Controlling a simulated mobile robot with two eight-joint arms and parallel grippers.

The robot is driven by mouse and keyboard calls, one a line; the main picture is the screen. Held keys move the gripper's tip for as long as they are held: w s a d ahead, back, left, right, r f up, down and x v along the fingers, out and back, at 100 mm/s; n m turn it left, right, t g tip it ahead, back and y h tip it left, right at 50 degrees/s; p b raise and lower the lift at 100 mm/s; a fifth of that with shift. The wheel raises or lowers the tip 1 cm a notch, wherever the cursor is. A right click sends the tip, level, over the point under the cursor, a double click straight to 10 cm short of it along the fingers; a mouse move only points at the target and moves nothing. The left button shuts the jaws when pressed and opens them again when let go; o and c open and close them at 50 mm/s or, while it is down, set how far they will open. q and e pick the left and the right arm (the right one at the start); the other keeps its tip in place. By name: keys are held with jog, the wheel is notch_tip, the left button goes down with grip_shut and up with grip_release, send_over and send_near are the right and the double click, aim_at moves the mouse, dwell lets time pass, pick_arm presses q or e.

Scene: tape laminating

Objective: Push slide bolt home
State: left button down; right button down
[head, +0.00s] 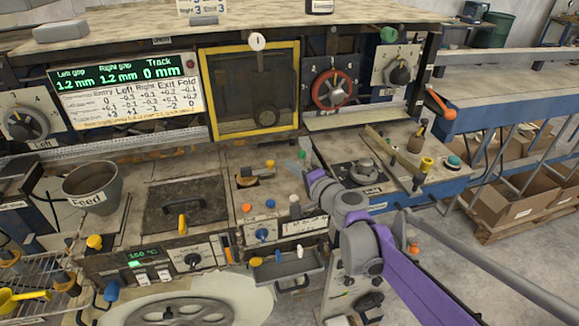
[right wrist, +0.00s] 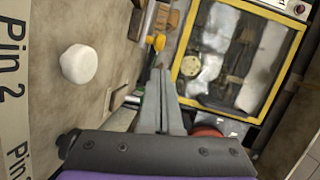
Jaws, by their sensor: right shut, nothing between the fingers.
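What looks like the slide bolt, with a small orange-yellow knob (head: 270,163), sits on the middle console panel below the yellow-framed window. The knob also shows in the right wrist view (right wrist: 155,41), beside brown blocks, just beyond my fingertips. My right gripper (head: 301,156) is shut and empty, a little to the right of the knob in the head view. Its two grey fingers lie together in the right wrist view (right wrist: 161,72), pointing toward the knob with a visible gap. I cannot tell how far the bolt is slid. My left gripper is not in view.
A white round knob (right wrist: 79,63) stands near the "Pin 2" label. The yellow-framed window (head: 249,90) rises behind the panel, with a red handwheel (head: 333,90) to its right. A yellow-handled bar (head: 395,155) lies across the right panel.

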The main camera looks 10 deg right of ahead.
jog(key=s+d, duration=0.3)
jog(key=shift+s+r, duration=0.3)
jog(key=shift+s, duration=0.05)
jog(key=v, duration=0.2)
jog(key=a+v, duration=0.1)
jog(key=v, duration=0.2)
jog(key=shift+s+r, duration=0.1)
jog(key=shift+s, duration=0.1)
jog(key=shift+s+d, duration=0.25)
jog(key=shift+s, duration=0.15)
jog(key=s+a+f+n+g, duration=0.65)
jog(key=s+f, duration=0.35)
jog(key=s, duration=0.2)
jog(key=s+d+f+n+g+h, duration=0.3)
jog(key=s+d+f+n+h, duration=0.2)
jog(key=s+f, duration=0.4)
jog(key=s+n, duration=0.1)
jog(key=s, duration=0.2)
jog(key=shift+h, duration=0.3)
jog(key=shift+d, duration=0.1)
